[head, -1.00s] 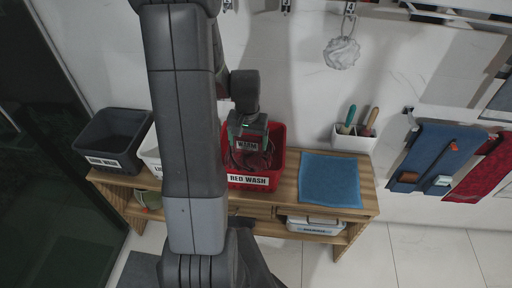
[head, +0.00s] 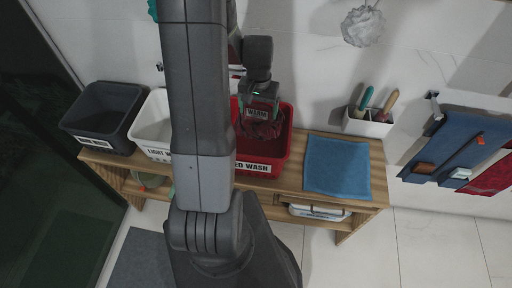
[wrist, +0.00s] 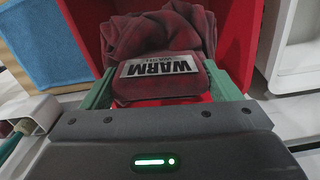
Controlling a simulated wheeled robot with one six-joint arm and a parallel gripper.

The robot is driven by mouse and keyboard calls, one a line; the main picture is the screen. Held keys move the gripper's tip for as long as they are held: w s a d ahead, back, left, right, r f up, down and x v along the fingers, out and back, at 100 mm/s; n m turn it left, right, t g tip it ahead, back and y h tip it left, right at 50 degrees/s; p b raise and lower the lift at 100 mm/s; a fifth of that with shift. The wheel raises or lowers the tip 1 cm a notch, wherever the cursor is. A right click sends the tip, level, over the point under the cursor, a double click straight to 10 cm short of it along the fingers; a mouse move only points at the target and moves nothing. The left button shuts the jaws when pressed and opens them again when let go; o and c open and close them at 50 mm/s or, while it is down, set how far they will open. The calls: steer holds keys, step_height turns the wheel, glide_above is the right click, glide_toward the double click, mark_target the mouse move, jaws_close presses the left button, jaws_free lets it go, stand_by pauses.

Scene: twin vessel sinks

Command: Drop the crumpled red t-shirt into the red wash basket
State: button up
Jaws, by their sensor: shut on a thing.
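The crumpled dark red t-shirt (head: 262,128) hangs below my gripper (head: 261,100), within the outline of the red wash basket (head: 284,150) in the head view. In the wrist view, my gripper's green fingers (wrist: 168,92) are shut on a red piece with a white "WARM" label (wrist: 160,65), with the shirt's dark folds (wrist: 150,35) just beyond. The red basket walls (wrist: 238,40) stand around the shirt there. I cannot tell whether the shirt touches the basket floor. My arm hides the basket's left edge in the head view.
A white basket (head: 153,125) and a dark grey basket (head: 100,115) stand left of the red one on the wooden bench (head: 290,185). A blue cloth (head: 337,165) lies to the right. A white holder (head: 368,125) with brushes is behind it.

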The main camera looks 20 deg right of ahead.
steer(key=shift+f, duration=0.65)
steer(key=o, duration=1.3)
steer(key=shift+c, duration=0.2)
steer(key=shift+r, duration=0.15)
step_height(320, 180, up, 14)
steer(key=shift+f+b, duration=0.2)
steer(key=shift+b, duration=0.2)
